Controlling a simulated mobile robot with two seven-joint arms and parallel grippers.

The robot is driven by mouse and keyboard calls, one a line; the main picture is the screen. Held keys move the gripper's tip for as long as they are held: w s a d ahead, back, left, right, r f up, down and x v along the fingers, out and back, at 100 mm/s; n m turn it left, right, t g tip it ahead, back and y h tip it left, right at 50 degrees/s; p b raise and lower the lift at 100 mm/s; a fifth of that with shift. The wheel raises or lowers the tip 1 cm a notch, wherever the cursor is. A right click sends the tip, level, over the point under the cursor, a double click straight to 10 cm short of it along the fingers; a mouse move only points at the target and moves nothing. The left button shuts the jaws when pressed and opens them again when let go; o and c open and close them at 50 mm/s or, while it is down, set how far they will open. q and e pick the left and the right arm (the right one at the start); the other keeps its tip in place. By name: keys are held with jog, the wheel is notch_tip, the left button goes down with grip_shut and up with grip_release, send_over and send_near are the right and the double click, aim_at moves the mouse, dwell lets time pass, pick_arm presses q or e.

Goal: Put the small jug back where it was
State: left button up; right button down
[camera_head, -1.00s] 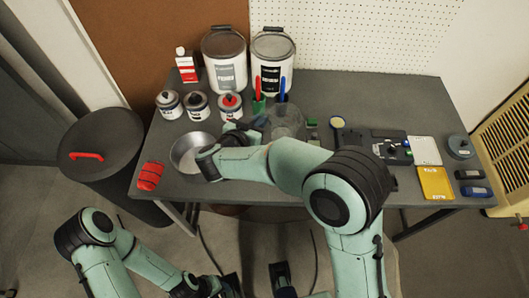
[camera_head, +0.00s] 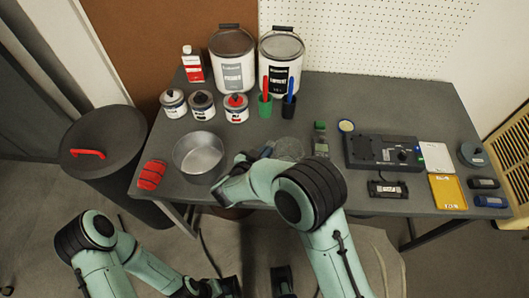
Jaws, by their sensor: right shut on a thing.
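The small jug (camera_head: 290,149) is clear and see-through, and shows faintly at the middle of the grey table, right of the metal bowl. My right gripper (camera_head: 265,154) is at the left side of the jug and shut on it. My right forearm and wrist cover the near side, so the jug's base and whether it touches the table cannot be made out. My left gripper (camera_head: 212,287) is low at the bottom edge, in front of the table and away from the jug; its fingers are not clear.
The metal bowl (camera_head: 198,153) stands left of my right wrist. Behind are a green cup (camera_head: 265,105) and a dark cup (camera_head: 288,107) with tools. A small bottle (camera_head: 320,140) and a black device (camera_head: 383,152) stand to the right.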

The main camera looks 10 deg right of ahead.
jog(key=c, duration=1.6)
grip_release()
jog(key=shift+f, duration=0.1)
jog(key=shift+c, duration=0.2)
jog(key=o, duration=0.4)
jog(key=shift+r, duration=0.25)
jog(key=p+v, duration=0.1)
jog(key=v, duration=1.1)
jog(key=shift+p, duration=0.3)
